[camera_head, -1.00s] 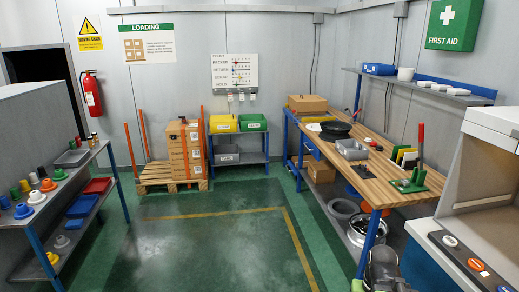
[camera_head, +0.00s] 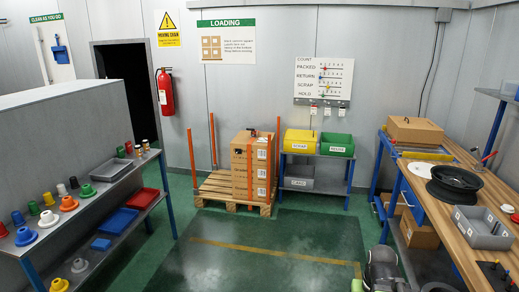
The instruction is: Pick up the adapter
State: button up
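Several flanged, cone-like pieces stand on the top of the left shelf unit: a blue one (camera_head: 25,236), a white one (camera_head: 48,218), an orange one (camera_head: 68,203) and a green one (camera_head: 87,190). Behind them is a row of small plain cylinders, among them a green one (camera_head: 33,208). I cannot tell which piece is the adapter. Grey parts of my arm show at the bottom edge; my gripper's fingers do not show.
The left shelf unit (camera_head: 150,158) also holds grey, red and blue trays. A pallet (camera_head: 215,188) with boxes stands at the back. The workbench (camera_head: 462,225) on the right carries a black wheel rim (camera_head: 454,183) and a grey bin. The green floor between is clear.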

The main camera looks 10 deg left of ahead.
aim_at(69, 203)
jog(key=u, duration=0.8)
jog(key=i, duration=1.65)
jog(key=u, duration=2.1)
jog(key=i, duration=1.75)
jog(key=u, duration=0.6)
jog(key=i, duration=0.5)
jog(key=u, duration=0.2)
